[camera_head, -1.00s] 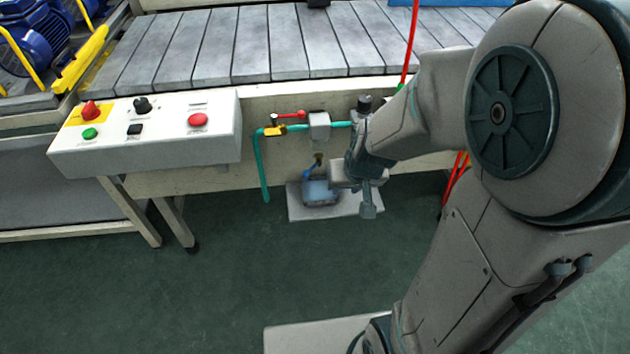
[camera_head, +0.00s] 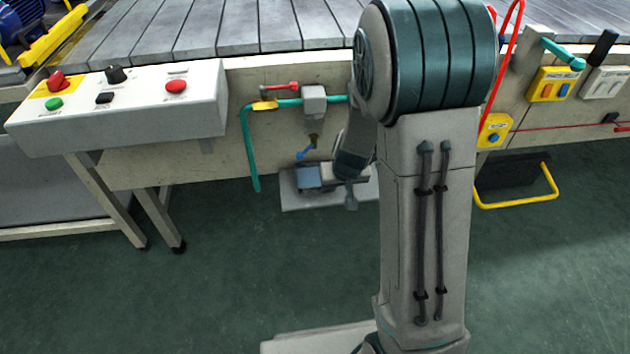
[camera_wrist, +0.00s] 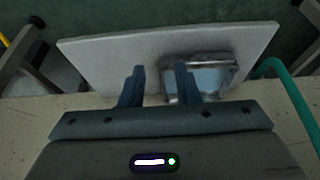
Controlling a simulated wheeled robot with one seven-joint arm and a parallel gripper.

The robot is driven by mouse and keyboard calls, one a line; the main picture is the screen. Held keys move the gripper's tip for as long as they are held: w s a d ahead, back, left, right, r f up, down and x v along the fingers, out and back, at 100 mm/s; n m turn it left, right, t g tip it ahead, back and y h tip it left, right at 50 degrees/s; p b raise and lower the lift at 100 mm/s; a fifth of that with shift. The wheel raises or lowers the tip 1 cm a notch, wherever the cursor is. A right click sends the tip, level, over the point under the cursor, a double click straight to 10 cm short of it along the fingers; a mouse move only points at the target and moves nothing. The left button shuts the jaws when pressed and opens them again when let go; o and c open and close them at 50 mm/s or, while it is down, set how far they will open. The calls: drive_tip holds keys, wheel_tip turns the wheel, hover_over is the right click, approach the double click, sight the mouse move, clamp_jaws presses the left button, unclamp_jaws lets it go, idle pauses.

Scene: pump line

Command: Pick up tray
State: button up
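The tray (camera_head: 308,178) is a small grey metal tray with pale blue content, on a light grey plate (camera_head: 300,202) below a pipe valve. In the wrist view the tray (camera_wrist: 225,66) sits on the right half of the plate (camera_wrist: 100,58). My gripper (camera_wrist: 158,82) is open, its two dark blue fingers apart. Its right finger overlaps the tray's left end in the picture; I cannot tell whether they touch. In the head view my gripper (camera_head: 346,188) is just right of the tray, partly hidden by my arm.
A green pipe (camera_head: 249,150) comes down left of the plate, and a blue-handled valve (camera_head: 307,152) hangs above the tray. A white control box (camera_head: 130,110) is at left. A black bin with a yellow handle (camera_head: 515,203) is at right. Green floor in front is clear.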

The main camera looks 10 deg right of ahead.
sight(315, 179)
drive_tip(key=shift+w, duration=0.95)
drive_tip(key=w, duration=0.3)
drive_tip(key=shift+w+f, duration=0.1)
drive_tip(key=shift+w, duration=0.25)
drive_tip(key=shift+b+x, duration=0.9)
drive_tip(key=shift+x, duration=0.45)
clamp_jaws()
